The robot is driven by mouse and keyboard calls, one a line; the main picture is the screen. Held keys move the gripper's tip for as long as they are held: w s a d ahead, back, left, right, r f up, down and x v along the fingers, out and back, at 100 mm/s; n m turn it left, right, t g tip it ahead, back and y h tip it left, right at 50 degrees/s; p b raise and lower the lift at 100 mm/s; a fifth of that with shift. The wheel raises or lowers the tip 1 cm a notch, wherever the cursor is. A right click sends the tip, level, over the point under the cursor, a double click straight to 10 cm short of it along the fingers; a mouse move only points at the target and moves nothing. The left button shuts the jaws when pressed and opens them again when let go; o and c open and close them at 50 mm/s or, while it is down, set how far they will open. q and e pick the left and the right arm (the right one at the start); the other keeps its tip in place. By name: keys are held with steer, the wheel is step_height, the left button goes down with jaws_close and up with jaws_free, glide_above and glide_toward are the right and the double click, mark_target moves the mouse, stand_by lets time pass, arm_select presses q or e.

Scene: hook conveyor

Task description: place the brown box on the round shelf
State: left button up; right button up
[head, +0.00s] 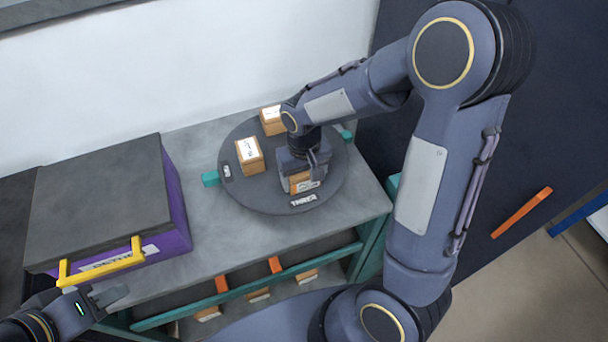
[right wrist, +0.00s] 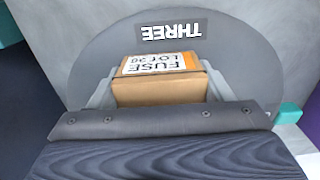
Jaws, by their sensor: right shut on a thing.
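My right gripper (head: 302,176) is shut on a brown box (head: 304,184) over the front part of the round shelf (head: 243,192), beside the label "THREE". In the right wrist view the brown box (right wrist: 165,84) sits between the fingers, with a white label reading "FUSE LOT". It looks to be at or very close to the shelf surface; I cannot tell if it touches. Two other brown boxes stand on the round shelf, one at the left (head: 249,156) and one at the back (head: 271,121). My left gripper (head: 105,294) is at the lower left, empty, its fingers partly seen.
A purple case (head: 176,200) with a dark lid and yellow handle (head: 100,262) stands left on the grey counter (head: 215,245). More small boxes lie on a lower shelf behind a teal rail (head: 240,287). A dark door with an orange handle (head: 521,212) is at the right.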

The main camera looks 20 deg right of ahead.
mark_target(305, 173)
steer(key=o, duration=1.2)
steer(key=shift+o, duration=0.2)
steer(key=shift+r, duration=0.1)
step_height(305, 173, up, 7)
steer(key=shift+s+r, duration=0.15)
steer(key=shift+r, duration=0.25)
steer(key=s+r+t+y, duration=0.2)
steer(key=s, duration=0.6)
steer(key=s+r+m+t+y, duration=0.1)
steer(key=s+r+t, duration=0.2)
steer(key=s, duration=0.5)
steer(key=shift+s+d+t+y, duration=0.15)
steer(key=shift+d+t+y, duration=0.15)
steer(key=shift+d+y, duration=0.1)
